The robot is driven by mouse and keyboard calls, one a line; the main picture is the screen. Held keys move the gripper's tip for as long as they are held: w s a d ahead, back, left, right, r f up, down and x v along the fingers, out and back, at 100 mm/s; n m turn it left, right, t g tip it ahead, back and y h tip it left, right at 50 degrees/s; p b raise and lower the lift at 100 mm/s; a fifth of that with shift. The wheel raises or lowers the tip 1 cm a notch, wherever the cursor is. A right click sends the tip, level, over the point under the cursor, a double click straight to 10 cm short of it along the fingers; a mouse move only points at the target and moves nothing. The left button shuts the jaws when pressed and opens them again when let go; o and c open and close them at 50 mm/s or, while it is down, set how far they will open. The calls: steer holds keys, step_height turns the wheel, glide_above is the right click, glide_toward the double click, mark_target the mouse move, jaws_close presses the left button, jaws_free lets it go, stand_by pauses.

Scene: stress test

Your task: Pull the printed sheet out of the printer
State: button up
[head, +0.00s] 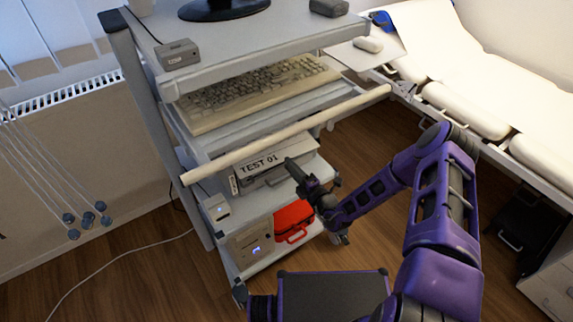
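The printer (275,179) is a pale box on the middle shelf of a grey trolley. A white sheet (262,163) printed "TEST 01" in black lies at its top front, tilted toward me. My gripper (297,172) is dark and reaches in from the right on my purple arm. Its tip overlaps the right part of the sheet in the head view. I cannot tell whether it touches the sheet or whether its fingers are apart. The tip hides part of the sheet's lower right edge and the printer front.
A long pale bar (290,133) crosses the trolley front just above the printer. A keyboard (258,91) lies on the shelf above. A red case (293,220) and a beige box (250,243) stand below. A white couch (470,110) is at right.

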steer(key=shift+x, duration=0.9)
steer(key=shift+c, duration=0.3)
jaws_close()
steer(key=shift+r, duration=0.25)
